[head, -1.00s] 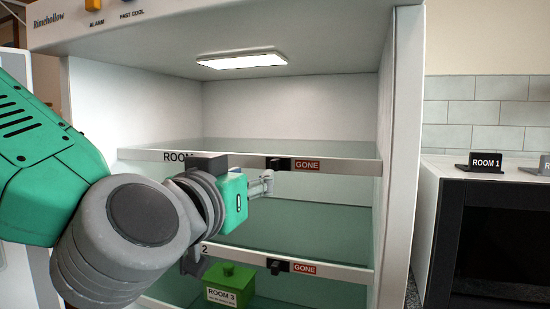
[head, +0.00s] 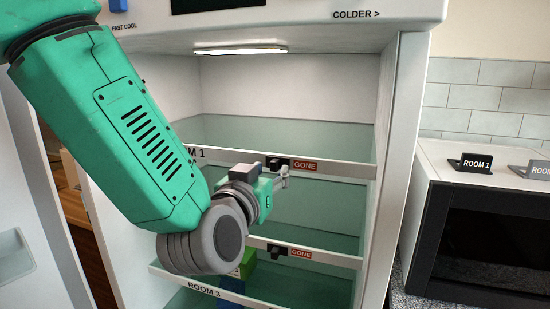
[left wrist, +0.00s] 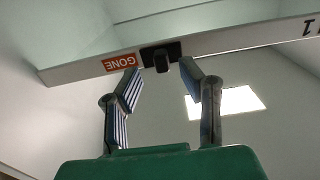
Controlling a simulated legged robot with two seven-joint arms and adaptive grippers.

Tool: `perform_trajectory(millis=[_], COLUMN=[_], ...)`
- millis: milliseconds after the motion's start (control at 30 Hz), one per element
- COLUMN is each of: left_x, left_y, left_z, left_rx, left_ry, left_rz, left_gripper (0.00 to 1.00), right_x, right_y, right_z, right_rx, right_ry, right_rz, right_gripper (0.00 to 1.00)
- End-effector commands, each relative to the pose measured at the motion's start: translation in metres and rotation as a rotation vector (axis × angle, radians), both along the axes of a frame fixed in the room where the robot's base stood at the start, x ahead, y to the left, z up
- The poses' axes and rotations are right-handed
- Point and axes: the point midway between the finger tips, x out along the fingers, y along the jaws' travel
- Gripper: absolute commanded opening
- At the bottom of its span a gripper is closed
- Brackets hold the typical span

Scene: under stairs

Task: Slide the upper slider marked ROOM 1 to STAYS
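The upper slider is a small black knob (head: 275,163) on the upper white shelf rail (head: 345,171), right beside the orange GONE label (head: 305,165). The rail's ROOM 1 text is partly covered by my left arm. No STAYS label shows. My left gripper (head: 284,177) is just in front of and below this rail, close to the knob. In the left wrist view, which is upside down, the knob (left wrist: 161,57) lies between and just beyond the open fingertips (left wrist: 161,70), apart from both. The GONE label (left wrist: 122,63) is beside one finger. My right gripper is not in view.
A lower black slider (head: 278,251) is also beside a GONE label on its rail. Green (head: 248,262) and blue (head: 230,285) items sit partly hidden below. An open door (head: 25,200) stands left; a counter unit with a ROOM 1 sign (head: 476,163) stands right.

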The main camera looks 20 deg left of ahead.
Motion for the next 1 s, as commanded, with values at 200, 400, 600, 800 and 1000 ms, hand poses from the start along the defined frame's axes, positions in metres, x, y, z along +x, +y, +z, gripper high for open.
perform_trajectory(millis=[200, 400, 600, 800, 1000], left_x=[0.027, 0.033, 0.033, 0.033, 0.032], left_y=[-0.001, -0.001, -0.001, -0.001, -0.021], left_z=[0.001, 0.001, 0.0, 0.001, 0.001], left_rx=[0.0, 0.001, 0.001, 0.001, 0.004], left_ry=[-0.001, -0.001, 0.0, -0.001, -0.001], left_rz=[0.001, 0.0, 0.0, 0.0, -0.005], left_gripper=[0.34, 0.34, 0.31, 0.0, 0.0], right_x=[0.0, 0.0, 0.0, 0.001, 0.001], right_y=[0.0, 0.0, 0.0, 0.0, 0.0], right_z=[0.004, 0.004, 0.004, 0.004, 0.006], right_rx=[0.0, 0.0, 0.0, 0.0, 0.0], right_ry=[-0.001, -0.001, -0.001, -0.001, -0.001], right_rz=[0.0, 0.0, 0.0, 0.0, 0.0], right_gripper=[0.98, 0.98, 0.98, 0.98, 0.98])
